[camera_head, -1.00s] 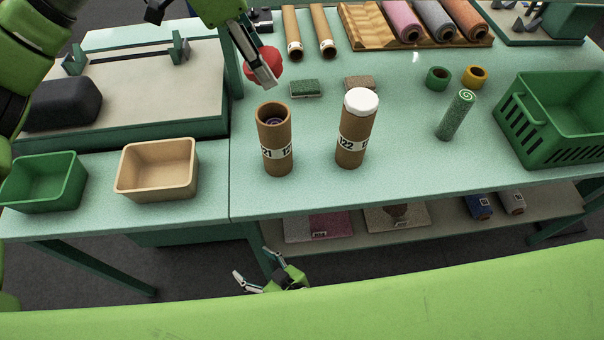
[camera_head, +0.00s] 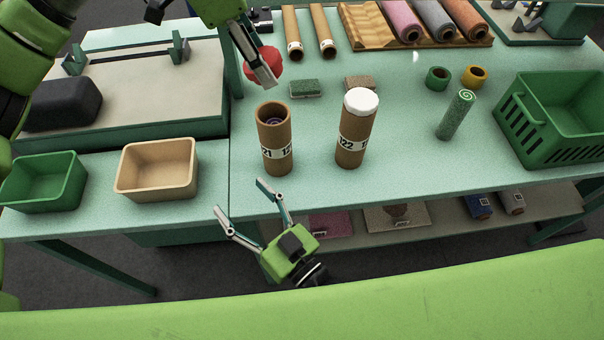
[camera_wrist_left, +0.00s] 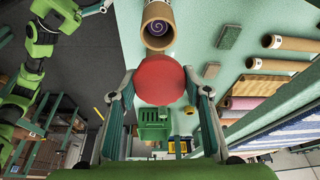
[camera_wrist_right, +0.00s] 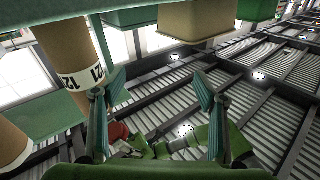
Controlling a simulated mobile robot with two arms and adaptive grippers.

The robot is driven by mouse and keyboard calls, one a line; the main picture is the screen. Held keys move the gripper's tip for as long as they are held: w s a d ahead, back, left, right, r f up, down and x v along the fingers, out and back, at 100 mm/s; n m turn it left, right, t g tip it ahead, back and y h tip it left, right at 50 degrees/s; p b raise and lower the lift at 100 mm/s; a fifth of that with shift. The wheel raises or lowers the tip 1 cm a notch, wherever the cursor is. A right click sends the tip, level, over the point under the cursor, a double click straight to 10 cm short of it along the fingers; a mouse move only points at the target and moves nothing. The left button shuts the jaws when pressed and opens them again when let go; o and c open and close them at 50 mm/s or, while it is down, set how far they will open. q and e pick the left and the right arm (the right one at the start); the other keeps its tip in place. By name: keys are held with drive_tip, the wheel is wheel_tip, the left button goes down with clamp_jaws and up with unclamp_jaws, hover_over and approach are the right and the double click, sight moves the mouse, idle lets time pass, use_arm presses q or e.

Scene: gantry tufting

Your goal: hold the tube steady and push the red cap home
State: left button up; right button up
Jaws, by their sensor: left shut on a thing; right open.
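The red cap (camera_head: 265,65) is held by my left gripper (camera_head: 260,72), behind and above the open tube 121. The cap also shows between the fingers in the left wrist view (camera_wrist_left: 160,80). Tube 121 (camera_head: 275,145) is brown cardboard, upright and open at the top, with a purple-and-white spiral inside; it also shows in the left wrist view (camera_wrist_left: 158,28). In the right wrist view tube 121 (camera_wrist_right: 66,50) is at the upper left. My right gripper (camera_head: 240,196) is open and empty at the table's front edge, apart from the tube and in front of it.
Tube 122 (camera_head: 352,145), with a white cap, stands right of tube 121. A green bin (camera_head: 42,190) and a tan bin (camera_head: 156,182) are at the left. A green roll (camera_head: 455,118) and a green basket (camera_head: 515,125) are at the right. Sponges (camera_head: 306,90) lie behind the tubes.

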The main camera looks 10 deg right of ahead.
sight(282, 146)
drive_tip(key=w+d+r+m+t+h, duration=0.1)
drive_tip(key=d+r+h, duration=0.1)
drive_tip(key=d, duration=0.4)
drive_tip(key=w+d+r+h, duration=0.1)
drive_tip(key=w+d+h, duration=0.1)
drive_tip(key=d, duration=0.4)
drive_tip(key=x, duration=1.2)
drive_tip(key=shift+d, duration=0.15)
drive_tip(key=c, duration=1.3)
use_arm(q)
drive_tip(key=f+y, duration=0.1)
drive_tip(key=d+f+y, duration=0.1)
drive_tip(key=f+y, duration=0.1)
drive_tip(key=shift+d, duration=0.15)
use_arm(e)
drive_tip(key=shift+o, duration=0.2)
use_arm(q)
drive_tip(key=shift+w+f+y, duration=0.1)
drive_tip(key=shift+f+y, duration=0.25)
drive_tip(key=shift+y, duration=0.15)
use_arm(e)
drive_tip(key=shift+d, duration=0.1)
use_arm(q)
drive_tip(key=shift+f, duration=2.8)
